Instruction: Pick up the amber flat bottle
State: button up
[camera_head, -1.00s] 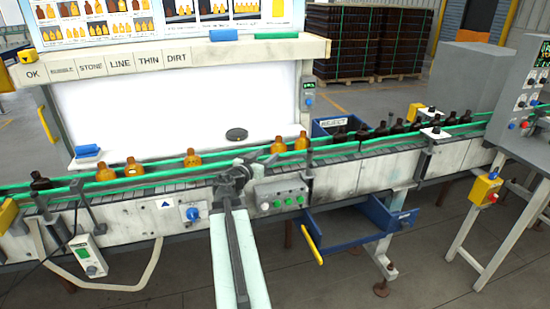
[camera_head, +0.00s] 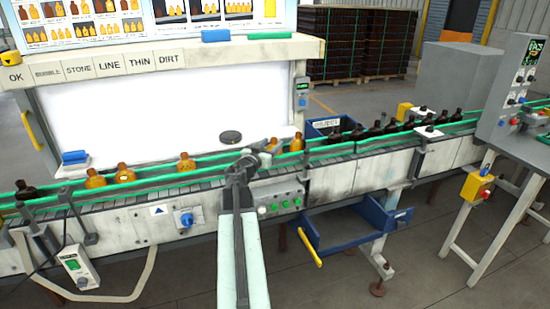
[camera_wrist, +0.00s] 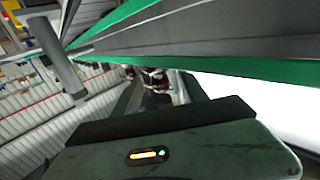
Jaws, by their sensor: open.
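Several amber bottles stand on the conveyor in the head view: two at the left (camera_head: 95,179) (camera_head: 124,173), one in the middle (camera_head: 186,163) and two at the right (camera_head: 272,146) (camera_head: 296,142). I cannot tell which is the flat one. My gripper (camera_head: 249,158) is over the conveyor's near rail, just left of the right-hand pair. It is open, and no bottle shows between its jaws. Its fingertips are small and dark there. The wrist view shows my dark gripper body close up, with no clear amber bottle.
Green guide rails (camera_head: 205,160) run along the conveyor. A dark bottle (camera_head: 25,190) stands at far left, and several dark ones (camera_head: 376,128) at right. A blue reject bin (camera_head: 324,127) is behind the belt. An open blue tray (camera_head: 350,232) hangs below. A black disc (camera_head: 231,137) lies behind.

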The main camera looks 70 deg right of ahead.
jog(key=shift+d, duration=0.4)
jog(key=shift+a, duration=0.15)
grip_shut()
dwell(1.0)
